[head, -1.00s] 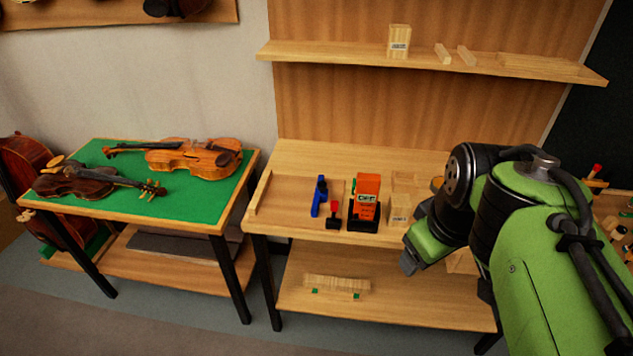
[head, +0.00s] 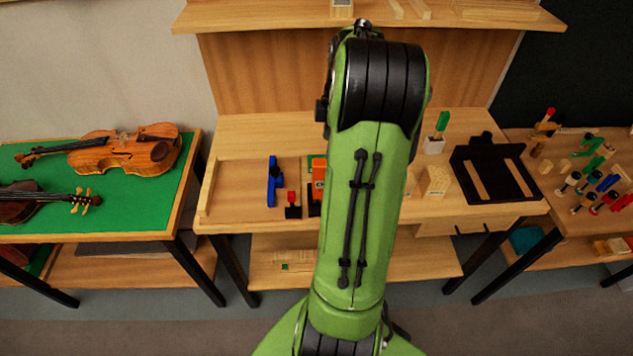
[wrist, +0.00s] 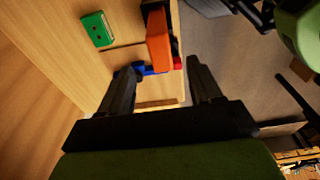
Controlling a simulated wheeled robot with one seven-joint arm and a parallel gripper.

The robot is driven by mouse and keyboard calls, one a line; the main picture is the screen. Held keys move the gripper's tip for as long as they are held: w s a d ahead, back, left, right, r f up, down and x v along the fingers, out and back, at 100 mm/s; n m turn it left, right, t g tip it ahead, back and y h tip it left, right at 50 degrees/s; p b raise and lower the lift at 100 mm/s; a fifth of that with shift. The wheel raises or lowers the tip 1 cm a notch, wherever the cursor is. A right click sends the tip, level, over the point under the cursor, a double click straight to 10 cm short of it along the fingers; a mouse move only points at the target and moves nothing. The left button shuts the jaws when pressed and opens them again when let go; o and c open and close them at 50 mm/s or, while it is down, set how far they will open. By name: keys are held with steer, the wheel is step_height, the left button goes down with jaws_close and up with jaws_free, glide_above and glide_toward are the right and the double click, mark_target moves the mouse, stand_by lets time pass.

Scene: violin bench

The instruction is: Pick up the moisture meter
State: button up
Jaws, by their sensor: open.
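The orange block-shaped device (head: 318,178) with a pale label, which I take to be the moisture meter, stands in a black holder on the bench. My arm covers its right side in the head view. In the wrist view the orange device (wrist: 158,42) lies beyond the fingertips, apart from them. My gripper (wrist: 164,75) is open, with nothing held between its fingers. The gripper is hidden behind my arm in the head view.
A blue tool (head: 272,182) and a small red-and-black item (head: 292,205) stand left of the orange device. A green box (wrist: 97,29) lies nearby. A wooden block (head: 434,181) and black tray (head: 490,150) are to the right. A shelf (head: 370,14) hangs above.

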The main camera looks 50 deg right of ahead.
steer(key=f, duration=0.4)
steer(key=w+f, duration=0.1)
steer(key=shift+f+b, duration=0.3)
steer(key=shift+f, duration=0.1)
steer(key=f, duration=0.3)
steer(key=a+f, duration=0.1)
steer(key=f, duration=0.1)
steer(key=shift+w+f, duration=0.1)
steer(key=shift+f, duration=0.05)
jaws_close()
